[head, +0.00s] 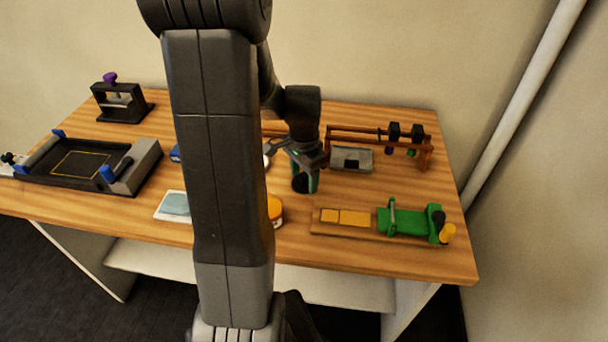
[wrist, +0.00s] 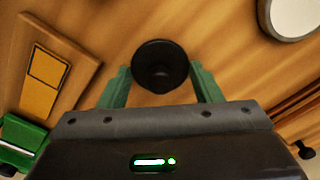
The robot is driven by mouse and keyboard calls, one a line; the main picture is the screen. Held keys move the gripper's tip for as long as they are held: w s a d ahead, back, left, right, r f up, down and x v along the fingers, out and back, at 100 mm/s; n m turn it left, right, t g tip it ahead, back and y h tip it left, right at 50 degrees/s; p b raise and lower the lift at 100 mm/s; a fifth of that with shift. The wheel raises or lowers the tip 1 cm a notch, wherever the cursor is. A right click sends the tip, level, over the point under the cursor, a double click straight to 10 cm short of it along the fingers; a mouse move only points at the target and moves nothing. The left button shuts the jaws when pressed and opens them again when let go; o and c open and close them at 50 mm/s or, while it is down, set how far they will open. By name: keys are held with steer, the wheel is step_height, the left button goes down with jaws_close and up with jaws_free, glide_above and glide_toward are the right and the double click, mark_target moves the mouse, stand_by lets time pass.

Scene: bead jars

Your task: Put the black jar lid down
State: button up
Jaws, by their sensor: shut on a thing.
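The black jar lid (wrist: 160,66) is round and dark, with a raised middle. It sits between the two green fingers of my gripper (wrist: 161,86) in the wrist view, and the fingers are shut on it. In the head view the lid (head: 299,184) shows as a small dark shape at the fingertips of my gripper (head: 306,183), over the middle of the table. I cannot tell whether the lid touches the wood. An orange jar (head: 275,212) with a white lower part stands nearer the front edge, partly hidden behind my arm.
A wooden rack (head: 425,155) and grey box (head: 351,159) stand behind. A black tray (head: 80,165) is left. Bare wood surrounds the lid.

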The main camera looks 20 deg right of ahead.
mark_target(304, 175)
steer(key=shift+f, duration=0.1)
steer(key=o, duration=0.9)
steer(key=shift+o, duration=0.2)
step_height(304, 175, up, 12)
steer(key=shift+p, duration=0.4)
